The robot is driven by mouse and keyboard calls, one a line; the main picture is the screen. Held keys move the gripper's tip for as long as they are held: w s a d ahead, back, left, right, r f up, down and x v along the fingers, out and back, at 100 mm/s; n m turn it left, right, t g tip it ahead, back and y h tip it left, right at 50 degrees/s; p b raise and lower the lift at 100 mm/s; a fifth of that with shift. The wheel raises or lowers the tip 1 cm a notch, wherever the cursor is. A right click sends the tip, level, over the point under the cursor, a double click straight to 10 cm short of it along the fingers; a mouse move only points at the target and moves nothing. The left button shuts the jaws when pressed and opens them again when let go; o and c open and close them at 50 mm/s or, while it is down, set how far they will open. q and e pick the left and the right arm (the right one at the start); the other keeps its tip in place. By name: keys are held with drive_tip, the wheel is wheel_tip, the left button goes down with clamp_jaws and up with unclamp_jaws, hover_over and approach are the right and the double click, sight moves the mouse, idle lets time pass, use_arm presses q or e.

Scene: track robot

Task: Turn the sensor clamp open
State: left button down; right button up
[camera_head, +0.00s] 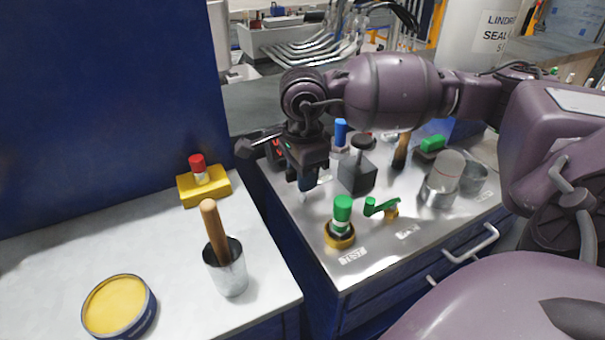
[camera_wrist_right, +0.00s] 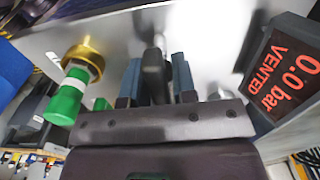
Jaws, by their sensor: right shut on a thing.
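My right gripper (camera_head: 307,186) points down over the back left part of the steel bench top. In the right wrist view its two blue-grey fingers (camera_wrist_right: 156,82) are closed around a dark upright piece (camera_wrist_right: 154,62), which looks like the handle of the sensor clamp. The clamp's lower part is mostly hidden by the fingers, and in the head view the gripper covers it. I cannot tell how far it is turned. My left gripper is in neither view.
A green-capped brass fitting (camera_head: 341,222) stands close to the gripper, with a green lever valve (camera_head: 383,207) beside it. A grey block with a black knob (camera_head: 357,172) is right of the gripper. A display reading 0.0 bar, VENTED (camera_wrist_right: 285,75) stands close by.

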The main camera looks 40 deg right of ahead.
drive_tip(key=o, duration=0.9)
drive_tip(key=shift+r, duration=0.1)
drive_tip(key=shift+r, duration=0.35)
wheel_tip(320, 180, up, 8)
drive_tip(key=shift+r+p, duration=0.15)
drive_tip(key=shift+p, duration=0.6)
drive_tip(key=shift+r, duration=0.8)
